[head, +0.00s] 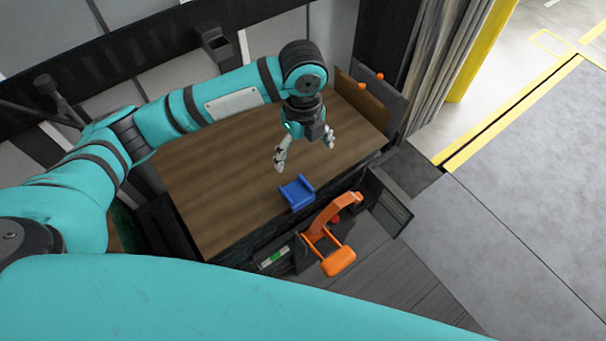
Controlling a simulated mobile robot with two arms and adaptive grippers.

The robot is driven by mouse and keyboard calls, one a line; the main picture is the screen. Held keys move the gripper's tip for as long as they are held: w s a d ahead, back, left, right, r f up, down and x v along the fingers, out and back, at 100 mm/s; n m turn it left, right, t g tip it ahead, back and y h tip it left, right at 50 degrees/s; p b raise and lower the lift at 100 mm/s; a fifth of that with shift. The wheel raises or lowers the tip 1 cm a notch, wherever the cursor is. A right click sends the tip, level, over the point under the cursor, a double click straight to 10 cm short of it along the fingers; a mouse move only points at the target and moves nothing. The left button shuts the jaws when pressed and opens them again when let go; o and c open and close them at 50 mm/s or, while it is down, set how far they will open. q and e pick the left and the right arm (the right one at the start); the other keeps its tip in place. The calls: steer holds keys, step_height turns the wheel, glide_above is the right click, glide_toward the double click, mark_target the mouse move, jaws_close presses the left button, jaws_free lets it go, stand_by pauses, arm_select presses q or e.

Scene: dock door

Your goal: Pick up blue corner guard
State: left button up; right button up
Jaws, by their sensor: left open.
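The blue corner guard (297,193) lies near the front edge of the brown wooden table (215,185). My left gripper (305,153) hangs over the table, above and behind the guard in the picture. Its two fingers are spread wide, with nothing between them. The gripper is apart from the guard. My right gripper does not show.
An orange tool (340,260) stands at the table's front, close to the guard, by a dark open bin (385,205). Upright panels (362,100) with orange knobs stand at the table's right end. The table's left part is clear.

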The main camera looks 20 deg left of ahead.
arm_select(q)
step_height(320, 180, down, 3)
steer(key=s, duration=0.2)
glide_above(298, 193)
steer(key=f, duration=0.4)
steer(key=d+f, duration=0.1)
steer(key=f, duration=0.2)
steer(key=shift+w, duration=0.1)
steer(key=shift+f, duration=0.4)
steer(key=f, duration=0.2)
steer(key=a+f+p, duration=0.1)
steer(key=f, duration=0.1)
steer(key=shift+s+f, duration=0.2)
steer(key=shift+f, duration=0.45)
steer(key=c, duration=1.3)
steer(key=shift+r, duration=0.1)
